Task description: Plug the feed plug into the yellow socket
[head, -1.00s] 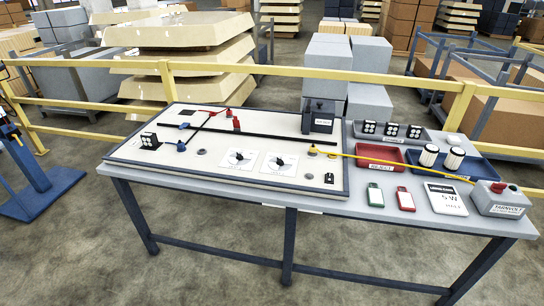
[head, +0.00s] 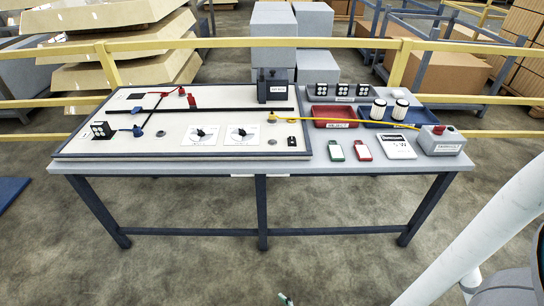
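A yellow lead (head: 350,122) runs from the grey supply box (head: 441,147) at the table's right end to the right part of the white board (head: 110,143). A small yellow piece (head: 273,117) lies at its left end on the board. At this size I cannot tell plug from socket there, or whether they are joined. A red piece (head: 191,100) and a blue piece (head: 138,131) sit farther left on the board. My white arm shows at the lower right, but my gripper is not clearly in view.
The table (head: 300,168) has a red tray (head: 333,124), a blue tray (head: 370,124) with two white cylinders, a green and a red tag, and a white device (head: 397,146). A yellow rail (head: 340,43) runs behind. The floor in front (head: 190,270) is clear.

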